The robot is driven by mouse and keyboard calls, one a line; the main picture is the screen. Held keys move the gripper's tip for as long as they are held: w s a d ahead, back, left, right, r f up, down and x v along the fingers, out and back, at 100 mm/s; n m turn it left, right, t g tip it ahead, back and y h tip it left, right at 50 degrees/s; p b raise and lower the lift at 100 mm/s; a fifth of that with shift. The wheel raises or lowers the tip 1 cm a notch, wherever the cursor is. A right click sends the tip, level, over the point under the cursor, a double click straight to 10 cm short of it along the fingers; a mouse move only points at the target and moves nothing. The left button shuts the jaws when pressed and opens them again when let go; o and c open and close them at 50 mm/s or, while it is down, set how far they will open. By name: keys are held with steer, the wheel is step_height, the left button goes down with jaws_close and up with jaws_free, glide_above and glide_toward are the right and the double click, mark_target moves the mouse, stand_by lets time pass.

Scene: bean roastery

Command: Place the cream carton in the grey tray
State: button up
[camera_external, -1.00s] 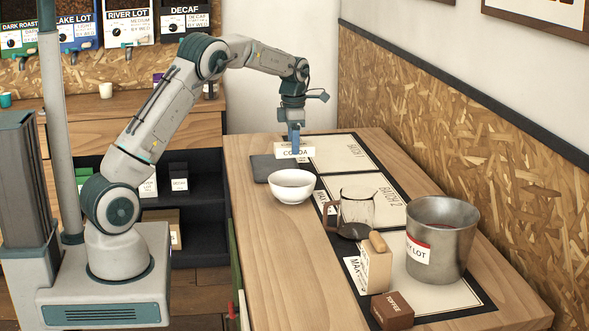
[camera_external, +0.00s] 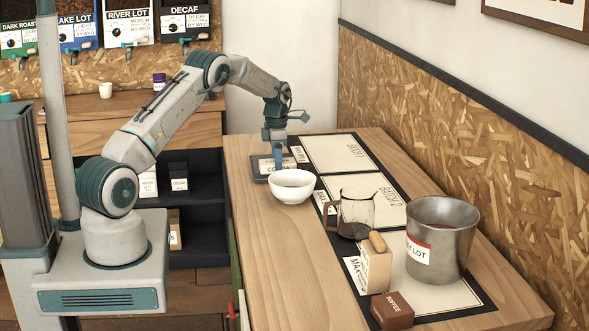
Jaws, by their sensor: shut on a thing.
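The cream carton (camera_external: 268,165), a small box with dark lettering that seems to read COCOA, is in my gripper (camera_external: 279,157). My gripper is shut on it from above, pointing down. The carton is at the dark grey tray (camera_external: 259,180), within its outline in this view. I cannot tell whether it touches the tray floor or is just above it. The white bowl in front hides part of the tray's near right side.
A white bowl (camera_external: 292,186) stands close in front of the tray. A glass jug (camera_external: 357,206), a tan carton (camera_external: 376,270), a brown toffee box (camera_external: 392,310) and a metal bucket (camera_external: 440,240) stand nearer. The Batch 1 mat (camera_external: 340,153) is clear.

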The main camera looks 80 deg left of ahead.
steer(key=shift+f, duration=0.8)
steer(key=shift+f, duration=0.15)
steer(key=o, duration=1)
step_height(320, 180, up, 12)
steer(key=shift+r+b, duration=0.15)
steer(key=shift+b, duration=0.65)
